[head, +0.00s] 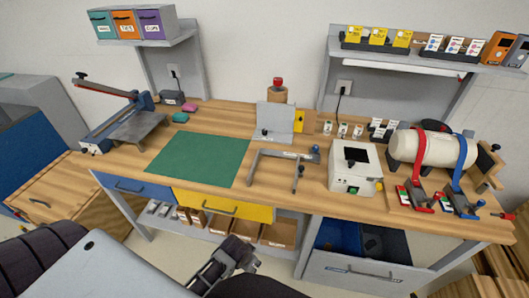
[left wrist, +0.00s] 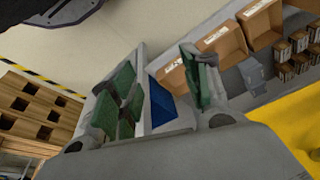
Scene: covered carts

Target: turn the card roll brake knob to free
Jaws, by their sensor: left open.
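The card roll (head: 436,149) is a thick cream cylinder lying on a dark cradle at the right end of the bench, with a red strap and a blue strap over it. A small black knob (head: 495,147) shows by the wooden bracket at its right end; I cannot read any marking or its setting. My left gripper (head: 232,252) is low in front of the bench, below the yellow drawer and far from the roll. In the left wrist view it (left wrist: 165,98) is open, its green-padded fingers apart and nothing held. My right gripper is not seen.
A white box device (head: 346,184) stands left of the roll, and red and blue clamps (head: 458,204) lie before it. The green mat (head: 197,160) is bare. An open drawer (head: 362,266) sticks out below the bench. Cardboard bins (left wrist: 222,42) stand on the lower shelf.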

